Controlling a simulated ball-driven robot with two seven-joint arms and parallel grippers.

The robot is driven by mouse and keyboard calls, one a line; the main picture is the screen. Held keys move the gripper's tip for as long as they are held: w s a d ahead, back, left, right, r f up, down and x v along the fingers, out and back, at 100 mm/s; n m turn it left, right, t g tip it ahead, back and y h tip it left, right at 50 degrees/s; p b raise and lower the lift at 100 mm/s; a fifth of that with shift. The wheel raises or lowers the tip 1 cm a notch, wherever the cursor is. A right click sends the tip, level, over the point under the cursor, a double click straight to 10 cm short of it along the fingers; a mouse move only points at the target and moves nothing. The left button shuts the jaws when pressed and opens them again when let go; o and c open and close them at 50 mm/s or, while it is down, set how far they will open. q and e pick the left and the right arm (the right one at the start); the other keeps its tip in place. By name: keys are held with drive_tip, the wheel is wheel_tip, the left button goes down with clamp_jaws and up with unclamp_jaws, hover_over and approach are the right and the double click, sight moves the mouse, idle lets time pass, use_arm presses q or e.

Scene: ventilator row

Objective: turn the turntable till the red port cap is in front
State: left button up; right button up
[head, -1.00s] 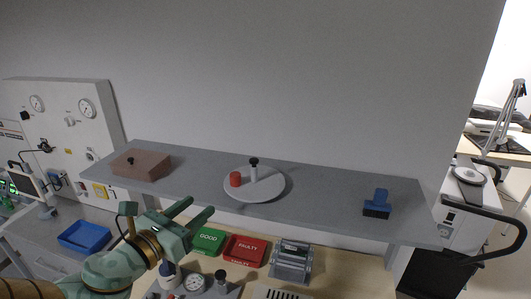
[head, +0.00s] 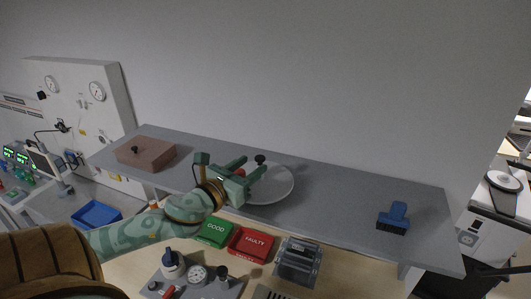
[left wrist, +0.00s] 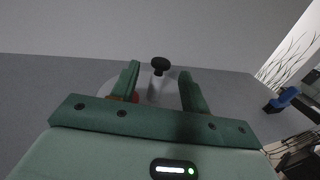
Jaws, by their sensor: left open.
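The turntable (head: 280,187) is a pale round disc on the grey shelf. A post with a black knob (head: 260,159) stands on it; in the left wrist view the knob (left wrist: 160,65) shows between my fingers, beyond their tips. The red port cap (head: 240,171) sits on the left part of the disc, mostly hidden behind my left gripper (head: 251,168); a sliver of the cap (left wrist: 135,97) shows beside the left finger in the left wrist view. My left gripper is open, at the disc's left front side, with the post ahead of it. My right gripper is not in view.
A brown box (head: 146,153) with a black knob lies on the shelf (head: 340,200) at left. A blue brush (head: 393,217) stands at right. Below are a green GOOD tray (head: 216,232) and a red FAULTY tray (head: 251,243). The shelf between turntable and brush is clear.

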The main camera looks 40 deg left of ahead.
sight(263, 156)
use_arm(q)
drive_tip(key=w+p, duration=0.1)
drive_tip(key=w, duration=0.5)
drive_tip(key=shift+w+a, duration=0.1)
drive_tip(key=shift+w, duration=0.15)
drive_tip(key=shift+s, duration=0.1)
clamp_jaws()
